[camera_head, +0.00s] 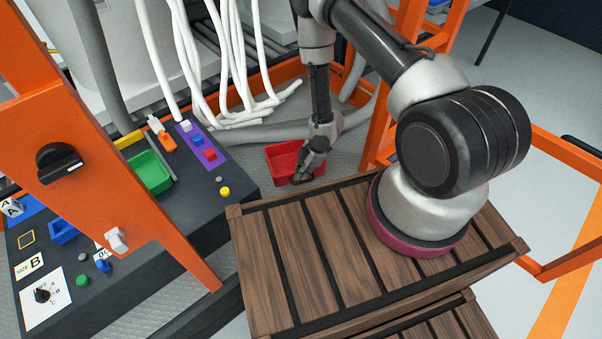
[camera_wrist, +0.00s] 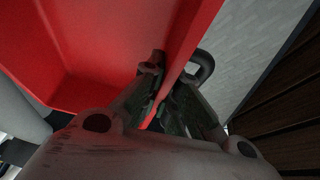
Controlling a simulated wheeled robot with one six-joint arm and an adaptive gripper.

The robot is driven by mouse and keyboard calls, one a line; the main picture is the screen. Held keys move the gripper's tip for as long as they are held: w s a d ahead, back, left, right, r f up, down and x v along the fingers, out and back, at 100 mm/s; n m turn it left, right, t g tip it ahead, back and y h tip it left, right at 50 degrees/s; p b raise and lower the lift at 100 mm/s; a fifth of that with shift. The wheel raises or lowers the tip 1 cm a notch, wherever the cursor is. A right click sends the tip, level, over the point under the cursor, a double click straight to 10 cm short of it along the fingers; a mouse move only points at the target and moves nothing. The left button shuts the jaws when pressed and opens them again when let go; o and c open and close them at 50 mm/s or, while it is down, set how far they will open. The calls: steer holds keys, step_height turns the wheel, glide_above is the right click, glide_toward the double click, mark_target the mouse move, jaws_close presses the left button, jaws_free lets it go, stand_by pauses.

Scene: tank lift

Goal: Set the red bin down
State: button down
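The red bin (camera_head: 284,160) is in the middle of the head view, just behind the wooden slatted platform. It looks roughly level, over the grey textured floor; I cannot tell whether its base touches the floor. My gripper (camera_head: 305,172) is at the bin's right side, pointing down. In the wrist view, the bin (camera_wrist: 100,40) fills the upper left. There my gripper (camera_wrist: 172,88) has one finger inside the bin and one outside, closed around its wall. The bin's underside is hidden.
The wooden platform (camera_head: 320,250) carries my arm's base. At left is a dark bench (camera_head: 195,210) with a green bin (camera_head: 152,172) and several small parts. White hoses (camera_head: 240,110) hang behind the red bin. An orange frame post (camera_head: 385,115) stands to its right.

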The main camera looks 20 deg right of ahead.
steer(key=c, duration=1.6)
jaws_free()
steer(key=shift+f, duration=0.1)
steer(key=shift+c, duration=0.2)
steer(key=v, duration=1.2)
